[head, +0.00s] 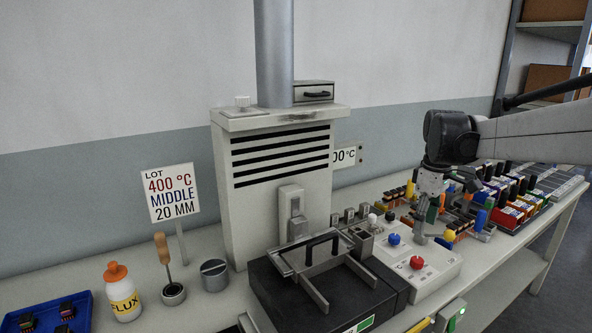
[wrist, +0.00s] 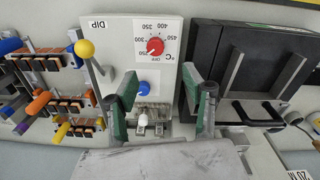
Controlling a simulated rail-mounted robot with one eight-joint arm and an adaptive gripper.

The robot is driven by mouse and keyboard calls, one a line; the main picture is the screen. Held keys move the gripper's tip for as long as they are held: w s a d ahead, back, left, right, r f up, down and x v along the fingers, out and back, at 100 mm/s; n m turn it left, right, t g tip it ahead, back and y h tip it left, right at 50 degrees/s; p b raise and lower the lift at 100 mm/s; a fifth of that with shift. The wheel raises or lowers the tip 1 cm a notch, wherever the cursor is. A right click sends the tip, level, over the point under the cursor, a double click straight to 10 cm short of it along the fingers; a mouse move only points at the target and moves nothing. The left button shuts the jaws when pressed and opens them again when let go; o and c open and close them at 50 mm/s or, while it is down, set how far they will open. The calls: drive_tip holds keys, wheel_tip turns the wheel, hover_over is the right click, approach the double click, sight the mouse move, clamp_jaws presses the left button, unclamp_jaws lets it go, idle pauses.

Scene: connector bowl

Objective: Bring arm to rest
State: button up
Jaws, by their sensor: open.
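My gripper (head: 430,207) hangs at the end of my arm, right of the middle in the head view, above the right side of the white control box (head: 443,261). In the wrist view my gripper (wrist: 163,100) shows two green-padded fingers, spread apart with nothing between them. Below them is the control box (wrist: 128,33) with a red temperature knob (wrist: 155,46), a blue knob (wrist: 143,88) and a yellow ball-topped lever (wrist: 84,49) marked DIP. How high the fingers are above the box is hard to tell.
A fume hood (head: 272,190) stands behind. A flux bottle (head: 122,291) and blue tray (head: 45,314) are at the left.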

drive_tip(key=s+a+r+m+t, duration=0.2)
drive_tip(key=s+a+m+t, duration=0.2)
drive_tip(key=s+a, duration=0.85)
drive_tip(key=s+a+f+m+t, duration=0.1)
drive_tip(key=s+a+f, duration=0.1)
drive_tip(key=s, duration=0.4)
drive_tip(key=s+a+f+m+t, duration=0.2)
drive_tip(key=s+f, duration=0.2)
drive_tip(key=s, duration=0.3)
drive_tip(key=shift+a, duration=0.4)
